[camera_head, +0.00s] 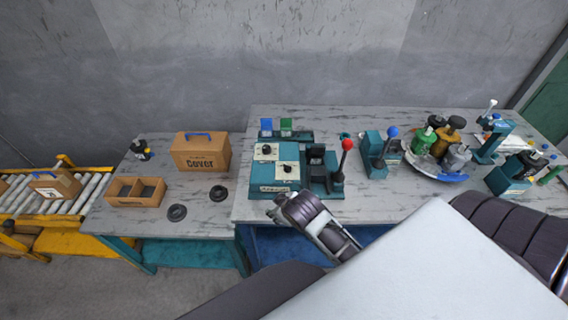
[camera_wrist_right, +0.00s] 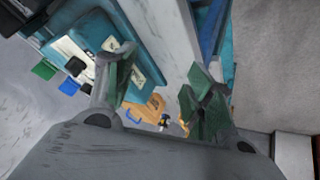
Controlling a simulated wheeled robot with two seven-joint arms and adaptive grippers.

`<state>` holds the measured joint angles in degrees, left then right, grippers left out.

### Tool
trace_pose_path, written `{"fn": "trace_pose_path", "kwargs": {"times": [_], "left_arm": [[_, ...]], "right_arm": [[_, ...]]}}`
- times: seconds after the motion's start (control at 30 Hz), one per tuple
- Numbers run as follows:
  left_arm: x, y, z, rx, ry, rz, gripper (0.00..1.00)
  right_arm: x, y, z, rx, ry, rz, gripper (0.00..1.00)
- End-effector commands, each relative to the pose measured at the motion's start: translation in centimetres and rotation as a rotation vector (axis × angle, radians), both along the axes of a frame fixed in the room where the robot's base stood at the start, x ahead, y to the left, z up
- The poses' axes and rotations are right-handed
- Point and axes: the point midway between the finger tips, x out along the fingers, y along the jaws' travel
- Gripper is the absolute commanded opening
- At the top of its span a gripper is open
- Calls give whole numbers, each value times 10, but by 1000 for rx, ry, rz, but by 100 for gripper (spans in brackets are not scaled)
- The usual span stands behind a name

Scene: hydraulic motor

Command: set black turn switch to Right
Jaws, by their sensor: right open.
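The teal control box (camera_head: 262,188) stands near the front edge of the middle table. It carries two pale panels, each with a black turn switch, one further back (camera_head: 266,150) and one nearer the front (camera_head: 287,169). Their exact pointer directions are too small to tell. My right gripper (camera_head: 275,206) is just in front of the box's front edge, apart from both switches. In the right wrist view its fingers (camera_wrist_right: 158,90) are spread and empty, with the teal box (camera_wrist_right: 125,28) beyond, partly hidden by a finger. My left gripper is not in view.
A red-ball lever (camera_head: 346,146) stands right of the switches, and a blue-ball lever (camera_head: 391,132) further right. Blue and green flaps (camera_head: 286,124) stand behind the box. A cardboard box (camera_head: 201,153) and black discs (camera_head: 177,212) are on the left table. A turntable of bottles stands right.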

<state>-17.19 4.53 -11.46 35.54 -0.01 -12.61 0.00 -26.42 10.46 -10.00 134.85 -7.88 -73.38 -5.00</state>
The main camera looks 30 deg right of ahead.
Motion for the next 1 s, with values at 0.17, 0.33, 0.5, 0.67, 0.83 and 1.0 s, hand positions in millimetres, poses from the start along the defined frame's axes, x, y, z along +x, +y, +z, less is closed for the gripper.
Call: {"fn": "trace_pose_path", "kwargs": {"times": [0.17, 0.33, 0.5, 0.67, 0.83, 1.0], "left_arm": [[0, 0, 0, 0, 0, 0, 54], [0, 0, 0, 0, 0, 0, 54], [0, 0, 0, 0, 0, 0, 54], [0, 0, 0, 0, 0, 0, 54], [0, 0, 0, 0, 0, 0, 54], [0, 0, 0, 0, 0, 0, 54]], "right_arm": [[24, 0, 18, -54, -95, 46, 54], [52, 1, 39, -126, -207, 105, 54], [90, 7, 75, -239, -379, 198, 54], [123, 18, 118, -372, -563, 302, 54], [149, 36, 164, -522, -749, 419, 54], [164, 60, 207, -681, -930, 540, 54]]}}
